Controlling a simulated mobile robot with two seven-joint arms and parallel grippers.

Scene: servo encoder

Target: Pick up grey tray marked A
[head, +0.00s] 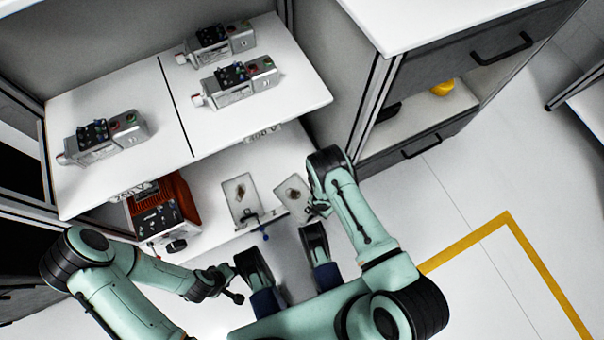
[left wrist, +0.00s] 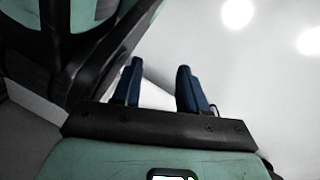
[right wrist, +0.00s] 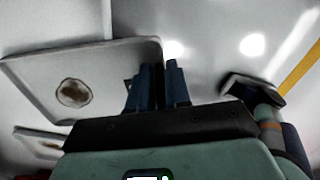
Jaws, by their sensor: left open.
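Two grey trays with brown round patches are at the lower shelf. One tray (head: 241,198) lies on the shelf near its front edge. The other tray (head: 292,197) is tilted at my right gripper (head: 318,208). In the right wrist view, this tray (right wrist: 115,58) has its corner between the close-set blue fingers (right wrist: 157,85), which look shut on its rim. The first tray (right wrist: 38,143) is partly cut off there. I cannot read an A on either tray. My left gripper (head: 234,294) is open and empty in front of the shelf; its fingers (left wrist: 160,88) stand apart.
A red-brown box device (head: 168,208) stands on the lower shelf at left. Several grey devices with knobs (head: 236,80) stand on the upper shelf (head: 160,80). A drawer cabinet (head: 440,85) is at right. Open floor (head: 470,190) with a yellow line lies at right.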

